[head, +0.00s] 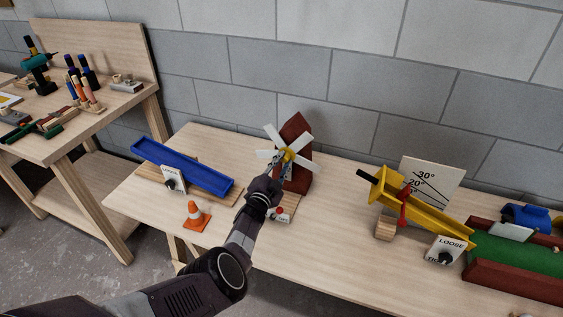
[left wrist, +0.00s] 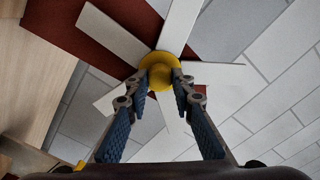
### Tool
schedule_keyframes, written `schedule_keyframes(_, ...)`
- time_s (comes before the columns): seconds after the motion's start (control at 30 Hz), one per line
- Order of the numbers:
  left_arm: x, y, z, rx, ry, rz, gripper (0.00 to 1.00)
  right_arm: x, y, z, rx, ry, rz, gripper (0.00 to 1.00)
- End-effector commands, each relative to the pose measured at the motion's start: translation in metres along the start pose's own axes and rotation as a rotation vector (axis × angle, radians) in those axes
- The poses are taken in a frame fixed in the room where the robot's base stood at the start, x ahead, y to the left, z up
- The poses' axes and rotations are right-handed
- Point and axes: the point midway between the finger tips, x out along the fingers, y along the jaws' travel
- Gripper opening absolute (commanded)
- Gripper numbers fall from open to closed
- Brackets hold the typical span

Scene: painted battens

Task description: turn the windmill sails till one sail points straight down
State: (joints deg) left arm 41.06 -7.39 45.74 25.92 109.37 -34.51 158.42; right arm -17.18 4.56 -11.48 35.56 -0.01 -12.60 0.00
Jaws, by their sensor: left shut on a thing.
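The windmill has a dark red tower (head: 298,175) and stands on the workbench near the wall. Its white sails (head: 273,136) spread around a yellow hub (head: 288,153). In the left wrist view, sails point up (left wrist: 181,22), upper left (left wrist: 112,33), right (left wrist: 218,73) and lower left; the yellow hub (left wrist: 160,68) is at the middle. My left gripper (left wrist: 163,84) has its blue-padded fingers on either side of the hub and is shut on it. In the head view, my left gripper (head: 283,160) partly hides the lower sails, so I cannot tell whether one points straight down. My right gripper is not in view.
A yellow ramp (head: 425,211) with an angle board (head: 432,178) and a green-floored red box (head: 520,258) stand to the right. The grey block wall is close behind.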

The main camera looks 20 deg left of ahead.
Motion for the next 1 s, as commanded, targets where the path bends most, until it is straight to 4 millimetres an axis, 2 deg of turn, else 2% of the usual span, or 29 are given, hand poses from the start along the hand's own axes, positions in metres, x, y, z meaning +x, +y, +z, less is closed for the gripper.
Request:
schedule_keyframes(0.37,-0.0007,0.0035,0.0000,-0.005,-0.002,0.005,0.00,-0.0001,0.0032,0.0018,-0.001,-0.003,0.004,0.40)
schedule_keyframes(0.4,-0.0007,0.0035,0.0000,-0.004,-0.002,0.005,0.25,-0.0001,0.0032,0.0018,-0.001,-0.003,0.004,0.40)
schedule_keyframes(0.53,-0.0005,0.0026,0.0000,-0.004,-0.002,0.004,0.40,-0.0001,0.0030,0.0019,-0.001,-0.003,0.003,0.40)
schedule_keyframes(1.0,-0.0060,0.0014,0.0033,0.002,-0.005,0.002,0.40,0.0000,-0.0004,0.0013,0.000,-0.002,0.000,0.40)
